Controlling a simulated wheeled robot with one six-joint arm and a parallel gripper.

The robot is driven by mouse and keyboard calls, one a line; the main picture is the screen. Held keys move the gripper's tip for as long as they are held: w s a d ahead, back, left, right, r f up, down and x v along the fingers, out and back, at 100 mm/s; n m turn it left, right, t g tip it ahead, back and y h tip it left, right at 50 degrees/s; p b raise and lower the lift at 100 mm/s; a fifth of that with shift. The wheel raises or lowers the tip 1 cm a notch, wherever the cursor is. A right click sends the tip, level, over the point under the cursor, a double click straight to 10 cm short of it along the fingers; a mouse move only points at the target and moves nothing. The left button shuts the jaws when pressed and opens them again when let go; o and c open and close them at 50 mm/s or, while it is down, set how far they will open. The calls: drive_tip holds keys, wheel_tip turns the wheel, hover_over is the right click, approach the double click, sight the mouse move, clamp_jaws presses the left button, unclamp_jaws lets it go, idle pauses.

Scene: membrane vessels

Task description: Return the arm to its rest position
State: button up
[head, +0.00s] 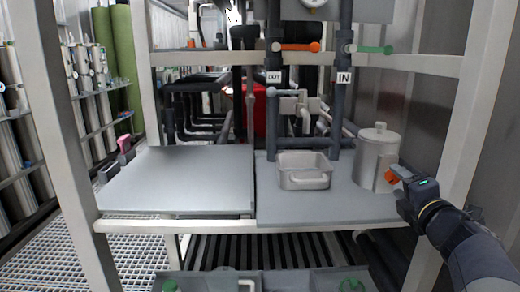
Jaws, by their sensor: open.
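My arm enters from the lower right. My gripper (393,176), with orange fingertips, is open beside the right side of a lidded metal canister (371,160). The fingertips overlap the canister's right edge in the head view; I cannot tell if they touch it. The canister stands upright on the right part of the shelf (325,208), with its lid on. The far finger and any canister handle are hard to make out.
A metal pan (303,178) sits left of the canister. The left shelf panel (185,180) is bare. Frame posts stand at left (62,130) and right (470,130). Pipes with an orange handle (298,47) and a green handle (372,50) rise behind.

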drive_tip(key=s+p, duration=0.3)
drive_tip(key=s, duration=0.7)
drive_tip(key=w+b, duration=0.3)
drive_tip(key=w, duration=0.8)
drive_tip(key=shift+a+f+b, duration=0.1)
drive_tip(key=shift+f+b, duration=0.05)
drive_tip(key=shift+b, duration=0.2)
drive_tip(key=shift+w+r+m+p, duration=0.15)
drive_tip(key=shift+r+m+p, duration=0.3)
drive_tip(key=shift+p, duration=0.2)
drive_tip(key=m+p, duration=0.3)
drive_tip(key=m, duration=0.2)
drive_tip(key=m+p, duration=0.4)
drive_tip(key=m, duration=0.2)
drive_tip(key=shift+p, duration=0.3)
drive_tip(key=m+p, duration=0.4)
drive_tip(key=m, duration=0.1)
drive_tip(key=shift+m, duration=0.35)
drive_tip(key=m+p, duration=0.3)
drive_tip(key=shift+f+m, duration=0.1)
drive_tip(key=shift+m, duration=0.3)
drive_tip(key=shift+f+m+p, duration=0.15)
drive_tip(key=shift+m+p, duration=0.45)
drive_tip(key=shift+m, duration=0.1)
